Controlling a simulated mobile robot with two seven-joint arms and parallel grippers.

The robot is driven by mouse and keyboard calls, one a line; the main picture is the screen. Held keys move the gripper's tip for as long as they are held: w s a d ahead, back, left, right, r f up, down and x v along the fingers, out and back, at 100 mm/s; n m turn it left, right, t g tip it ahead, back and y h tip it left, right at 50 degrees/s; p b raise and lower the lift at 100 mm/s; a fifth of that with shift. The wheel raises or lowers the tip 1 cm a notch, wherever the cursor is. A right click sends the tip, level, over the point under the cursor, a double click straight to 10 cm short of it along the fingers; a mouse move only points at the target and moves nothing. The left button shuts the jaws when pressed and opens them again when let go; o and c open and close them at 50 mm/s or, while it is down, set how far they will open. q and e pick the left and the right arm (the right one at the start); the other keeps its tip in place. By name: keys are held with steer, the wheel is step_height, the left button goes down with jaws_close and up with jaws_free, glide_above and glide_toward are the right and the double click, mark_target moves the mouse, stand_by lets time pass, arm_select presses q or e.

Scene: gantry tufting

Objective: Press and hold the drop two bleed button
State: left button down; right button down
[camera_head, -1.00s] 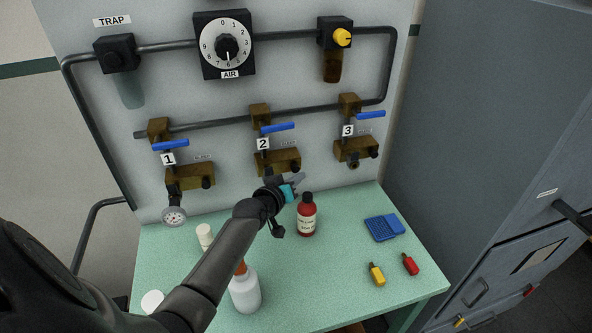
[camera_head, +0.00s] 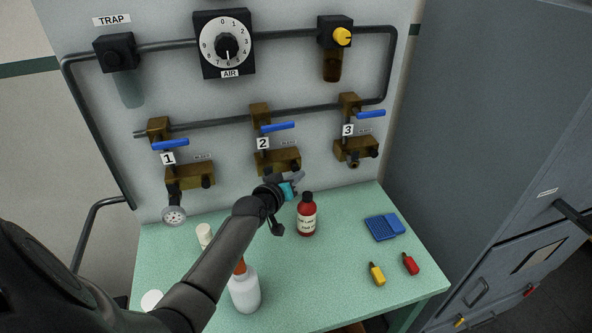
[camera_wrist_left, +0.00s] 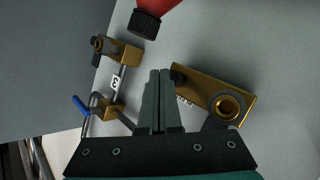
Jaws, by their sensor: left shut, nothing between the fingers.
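The drop two brass block (camera_head: 268,162) is mounted on the grey panel below the number 2 label (camera_head: 263,143). Its black bleed button (camera_head: 295,166) is at the block's right end. My left gripper (camera_head: 299,177) is just below that button, with its fingers shut and empty. In the left wrist view, the brass block (camera_wrist_left: 232,88) lies right of my shut fingers (camera_wrist_left: 160,72). My right gripper is not in view.
A red bottle (camera_head: 307,217) stands on the green table (camera_head: 330,275) just right of my left gripper. A white bottle (camera_head: 245,290) stands near my left forearm. Drop three (camera_head: 350,150) is to the right, drop one (camera_head: 190,178) to the left. Blue-handled valves sit above each block.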

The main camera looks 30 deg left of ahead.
arm_select(q)
steer(key=shift+w+a, duration=0.15)
steer(key=shift+w+a+b, duration=0.35)
steer(key=shift+a+b, duration=0.05)
steer(key=shift+b, duration=0.05)
stand_by(2.3)
stand_by(0.4)
steer(key=shift+s+d+p, duration=0.65)
steer(key=shift+d+p, duration=0.05)
steer(key=shift+p, duration=0.15)
steer(key=shift+s+d+p, duration=0.4)
steer(key=shift+d+p, duration=0.1)
steer(key=shift+p, duration=0.15)
steer(key=s+d+p, duration=0.2)
steer(key=d, duration=0.1)
steer(key=shift+s, duration=0.2)
